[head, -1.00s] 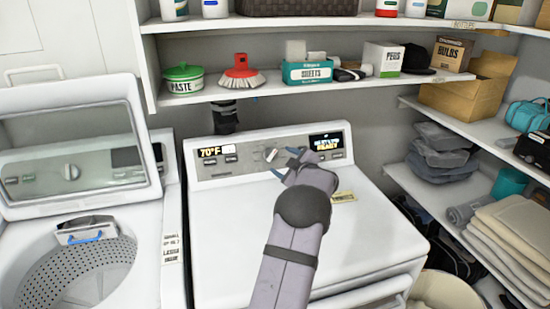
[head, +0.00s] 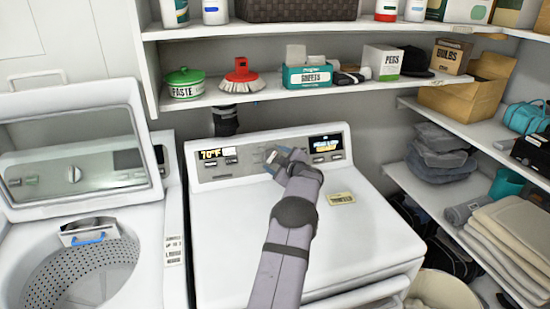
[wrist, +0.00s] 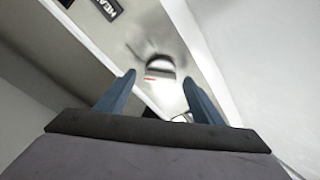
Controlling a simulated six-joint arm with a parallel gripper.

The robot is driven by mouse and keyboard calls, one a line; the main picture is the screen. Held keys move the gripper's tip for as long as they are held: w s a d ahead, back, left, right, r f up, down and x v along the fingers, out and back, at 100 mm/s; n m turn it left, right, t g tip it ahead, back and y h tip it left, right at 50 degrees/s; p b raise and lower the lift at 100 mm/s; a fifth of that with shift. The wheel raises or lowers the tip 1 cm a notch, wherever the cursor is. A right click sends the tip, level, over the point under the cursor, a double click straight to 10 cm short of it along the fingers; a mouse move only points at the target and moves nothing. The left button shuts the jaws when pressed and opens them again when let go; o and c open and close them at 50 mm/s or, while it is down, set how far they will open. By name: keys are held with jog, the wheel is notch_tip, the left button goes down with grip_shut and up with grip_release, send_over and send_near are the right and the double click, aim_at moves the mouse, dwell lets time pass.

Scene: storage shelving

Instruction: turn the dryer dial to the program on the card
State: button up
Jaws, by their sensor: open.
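The white dryer (head: 300,230) has a grey control panel along its back. Its dial (head: 270,153) is partly hidden behind my gripper (head: 276,161) in the head view. In the wrist view the dial (wrist: 159,68) is a round, pale knob with a small red mark, blurred, ahead of and between the two blue fingers of my gripper (wrist: 160,88). The fingers are open, and I cannot tell whether they touch the dial. A small yellow card (head: 342,199) lies on the dryer top, right of my arm; its print is too small to read.
The panel has a display reading 70°F (head: 211,154) at left and a lit display (head: 325,142) at right. A shelf with a brush (head: 241,77) and boxes hangs above. An open-lidded washer (head: 85,250) stands at left.

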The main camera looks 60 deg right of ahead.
jog(key=shift+w+d+f, duration=0.1)
jog(key=shift+w+d, duration=0.1)
jog(key=shift+w, duration=0.1)
jog(key=c, duration=1)
jog(key=shift+c, duration=0.2)
jog(key=shift+n, duration=0.3)
